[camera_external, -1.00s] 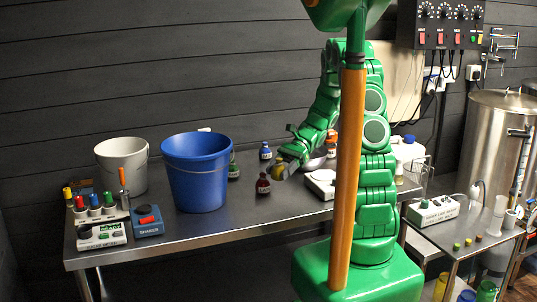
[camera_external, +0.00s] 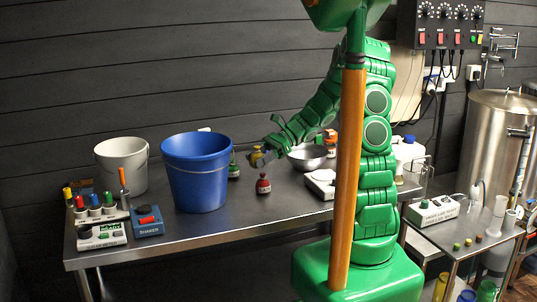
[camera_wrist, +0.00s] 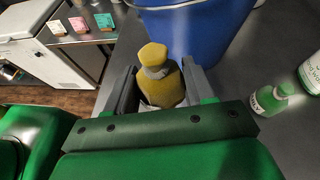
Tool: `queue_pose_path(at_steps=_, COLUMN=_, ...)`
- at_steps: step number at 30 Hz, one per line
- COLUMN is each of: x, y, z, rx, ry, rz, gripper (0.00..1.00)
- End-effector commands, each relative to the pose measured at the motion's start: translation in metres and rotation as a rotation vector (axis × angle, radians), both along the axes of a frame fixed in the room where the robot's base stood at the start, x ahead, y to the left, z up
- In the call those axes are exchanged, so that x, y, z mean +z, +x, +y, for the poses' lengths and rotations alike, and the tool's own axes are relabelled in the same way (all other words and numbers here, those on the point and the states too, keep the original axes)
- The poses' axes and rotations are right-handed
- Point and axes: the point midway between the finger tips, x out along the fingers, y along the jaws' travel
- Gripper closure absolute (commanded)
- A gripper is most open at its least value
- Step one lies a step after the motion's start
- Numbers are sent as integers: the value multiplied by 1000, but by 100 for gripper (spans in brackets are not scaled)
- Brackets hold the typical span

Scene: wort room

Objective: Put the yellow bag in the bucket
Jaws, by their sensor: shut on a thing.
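My gripper (camera_wrist: 159,88) is shut on the yellow bag (camera_wrist: 163,90), which has a grey band around its neck and sits between the fingers in the wrist view. In the external view my gripper (camera_external: 261,157) holds the bag (camera_external: 256,158) above the table, to the right of the blue bucket and apart from it. The blue bucket (camera_external: 196,175) stands upright on the steel table; its outer wall (camera_wrist: 200,28) shows just beyond the bag in the wrist view. The inside of the bucket is mostly hidden.
A white bucket (camera_external: 122,166) stands behind and left of the blue one. A red bottle (camera_external: 263,184), a green bottle (camera_external: 233,169) and a steel bowl (camera_external: 308,157) stand on the table (camera_external: 240,219). A shaker box (camera_external: 147,221) and meter (camera_external: 101,235) are at front left.

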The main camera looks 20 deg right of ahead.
Motion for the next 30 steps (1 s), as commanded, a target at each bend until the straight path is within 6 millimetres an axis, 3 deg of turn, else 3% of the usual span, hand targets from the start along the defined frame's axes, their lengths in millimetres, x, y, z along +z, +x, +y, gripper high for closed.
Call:
queue_pose_path(at_steps=11, x=-24, y=47, z=18, rx=2, ry=-1, rz=1, gripper=82)
queue_pose_path(at_steps=24, x=-66, y=79, z=29, rx=1, ry=0, rz=0, gripper=82)
queue_pose_path(at_steps=30, x=-74, y=86, z=32, rx=1, ry=0, rz=0, gripper=82)
